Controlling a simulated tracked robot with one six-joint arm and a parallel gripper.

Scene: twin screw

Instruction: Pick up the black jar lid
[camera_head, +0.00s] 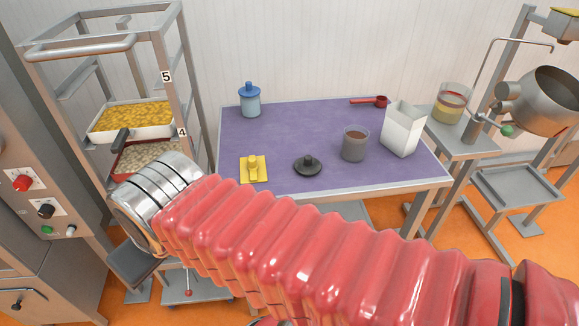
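The black jar lid (308,165) lies on the purple-topped table, near its front edge and left of the middle. It is a dark round disc with a raised knob facing up. Nothing covers it. My red bellows-covered arm crosses the foreground below it, and its silver wrist is at the left, in front of the rack. I cannot make out my gripper's fingers past the wrist. The wrist is well left of the lid, apart from it.
On the table (290,130) are a yellow knobbed piece (253,168) left of the lid, a dark-filled glass jar (354,144) to its right, a white carton (402,129), a blue jar (250,101) and a red scoop (373,101). A metal rack (178,95) stands left.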

